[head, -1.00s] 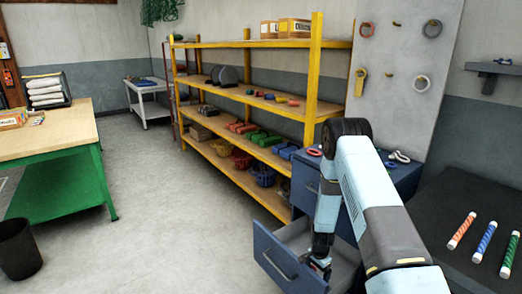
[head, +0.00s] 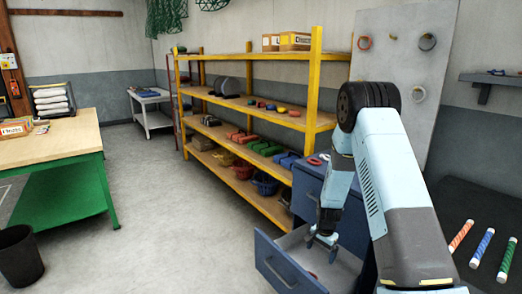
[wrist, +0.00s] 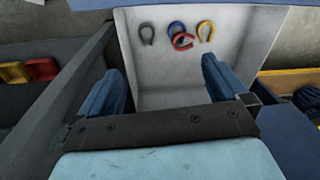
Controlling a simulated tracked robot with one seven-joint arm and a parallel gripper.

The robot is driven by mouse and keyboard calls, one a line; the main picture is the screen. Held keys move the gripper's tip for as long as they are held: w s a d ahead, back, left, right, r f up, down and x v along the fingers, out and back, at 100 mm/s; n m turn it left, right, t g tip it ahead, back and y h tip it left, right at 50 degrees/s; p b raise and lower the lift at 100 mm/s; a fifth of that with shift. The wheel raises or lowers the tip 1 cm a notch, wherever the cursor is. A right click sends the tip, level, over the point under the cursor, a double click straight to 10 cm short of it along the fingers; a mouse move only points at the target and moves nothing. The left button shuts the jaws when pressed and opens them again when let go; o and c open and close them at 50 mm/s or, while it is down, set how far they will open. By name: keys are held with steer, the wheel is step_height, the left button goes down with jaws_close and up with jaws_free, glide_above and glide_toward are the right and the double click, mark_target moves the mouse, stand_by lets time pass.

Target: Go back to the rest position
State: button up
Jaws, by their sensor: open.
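My gripper (head: 322,239) points down over the open blue drawer (head: 283,265) of the cabinet in the head view. In the wrist view my gripper (wrist: 168,85) has its two blue fingers wide apart with nothing between them. The pale drawer floor (wrist: 190,75) lies beyond the fingers. Several horseshoe-shaped pieces lie in the drawer: a dark one (wrist: 147,33), a blue one (wrist: 175,25), a red one (wrist: 183,42) and a yellow one (wrist: 205,30). The red one overlaps the blue one. The gripper touches none of them.
The blue cabinet (head: 308,187) stands beside a yellow shelf rack (head: 316,80) with tools and baskets. A dark table with several striped rods (head: 481,247) is at the right. A green workbench (head: 65,195) and bin (head: 20,257) stand left. The floor between is clear.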

steer(key=s+r+n+t, duration=0.1)
steer(key=s+r, duration=0.3)
steer(key=r, duration=0.7)
steer(key=s+r+n+t, duration=0.1)
steer(key=s+r+n, duration=0.15)
steer(key=r, duration=0.95)
steer(key=s+r+n, duration=0.1)
steer(key=s+r, duration=0.4)
steer(key=r, duration=0.6)
steer(key=s+r+n+t, duration=0.1)
steer(key=s+r, duration=0.5)
steer(key=s, duration=0.6)
steer(key=s+r+n+t, duration=0.1)
steer(key=s+r+n, duration=0.2)
steer(key=s+r, duration=0.4)
steer(key=s, duration=0.6)
steer(key=shift+t, duration=0.3)
steer(key=shift+a+n, duration=0.1)
steer(key=shift+n, duration=0.15)
